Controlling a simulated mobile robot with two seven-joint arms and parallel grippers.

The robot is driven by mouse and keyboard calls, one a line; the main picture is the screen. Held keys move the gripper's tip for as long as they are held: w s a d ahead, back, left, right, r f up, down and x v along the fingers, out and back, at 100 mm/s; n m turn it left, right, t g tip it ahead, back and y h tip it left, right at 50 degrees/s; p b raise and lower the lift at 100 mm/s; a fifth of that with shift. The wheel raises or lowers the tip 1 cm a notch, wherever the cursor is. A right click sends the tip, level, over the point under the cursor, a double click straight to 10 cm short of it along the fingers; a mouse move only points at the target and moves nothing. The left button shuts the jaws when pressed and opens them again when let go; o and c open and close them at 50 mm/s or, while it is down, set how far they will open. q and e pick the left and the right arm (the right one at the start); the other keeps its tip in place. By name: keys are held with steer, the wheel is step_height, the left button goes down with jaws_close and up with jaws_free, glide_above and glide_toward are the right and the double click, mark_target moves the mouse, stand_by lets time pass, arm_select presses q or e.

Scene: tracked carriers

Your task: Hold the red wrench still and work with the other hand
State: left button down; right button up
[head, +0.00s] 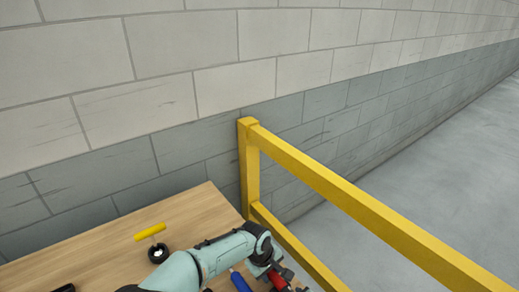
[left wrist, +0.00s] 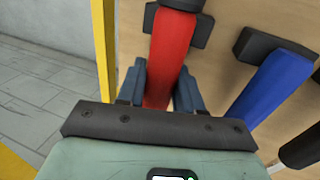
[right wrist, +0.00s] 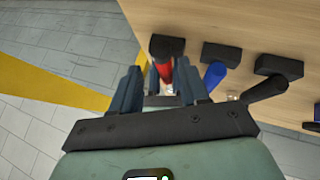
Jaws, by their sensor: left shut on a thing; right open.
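The red wrench (left wrist: 172,50) has a red handle and a dark head, and stands at the table's edge. My left gripper (left wrist: 161,72) is shut on its red handle, with one finger on each side. The red wrench also shows at the bottom of the head view (head: 279,281), partly behind my left gripper (head: 268,266). In the right wrist view the red wrench (right wrist: 164,70) shows between the fingers of my open right gripper (right wrist: 157,82). I cannot tell how far it is from those fingers. My right gripper does not show clearly in the head view.
A blue-handled tool (left wrist: 272,88) and a black-handled one (right wrist: 266,88) stand beside the red wrench. A yellow bar (head: 150,232) and a black ring (head: 158,254) are on the wooden table (head: 190,207). A yellow rail (head: 350,208) runs past the table's right edge.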

steer(key=shift+x, duration=2.95)
steer(key=c, duration=0.7)
